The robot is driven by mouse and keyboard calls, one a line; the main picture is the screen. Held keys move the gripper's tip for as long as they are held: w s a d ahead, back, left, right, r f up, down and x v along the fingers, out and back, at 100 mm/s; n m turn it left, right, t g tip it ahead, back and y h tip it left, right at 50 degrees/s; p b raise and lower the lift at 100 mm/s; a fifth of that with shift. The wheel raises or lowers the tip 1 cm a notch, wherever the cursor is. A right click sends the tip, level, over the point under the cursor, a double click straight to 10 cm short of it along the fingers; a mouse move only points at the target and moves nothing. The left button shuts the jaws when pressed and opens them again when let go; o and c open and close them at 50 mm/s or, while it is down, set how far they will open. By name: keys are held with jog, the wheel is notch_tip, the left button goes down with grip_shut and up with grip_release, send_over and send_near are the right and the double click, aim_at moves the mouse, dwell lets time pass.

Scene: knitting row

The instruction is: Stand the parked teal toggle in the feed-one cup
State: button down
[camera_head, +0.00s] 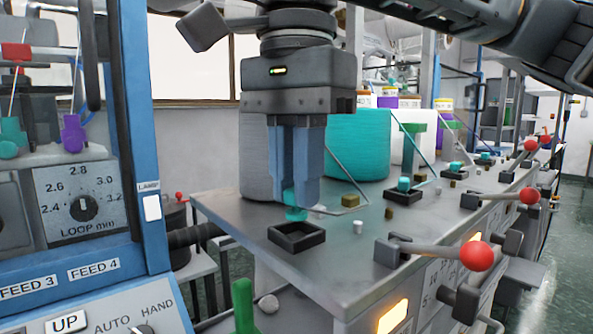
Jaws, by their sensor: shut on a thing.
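My gripper (293,201) points straight down over the near end of the grey metal bench, its blue-grey fingers shut on a small teal toggle (294,213). The lower end of the toggle shows between and below the fingertips; the rest is hidden by the fingers. Right below it is a shallow black square holder (297,238) with a raised rim. I cannot tell whether the toggle touches the holder's floor. No label marks this holder, and I cannot tell which cup is the feed-one cup.
A large teal yarn cone (358,145) and a grey cone (254,150) stand behind the gripper. A red-knobbed lever (477,256) juts over the bench's front edge. Another teal piece (404,184) sits farther along. A blue-framed panel (140,100) is close on the left.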

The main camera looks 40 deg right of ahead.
jog(key=shift+f+b, duration=0.95)
jog(key=shift+f, duration=0.1)
dwell(0.4)
jog(key=c, duration=1)
grip_release()
jog(key=shift+c, duration=0.2)
jog(key=shift+r, duration=0.1)
jog(key=shift+r, duration=3.8)
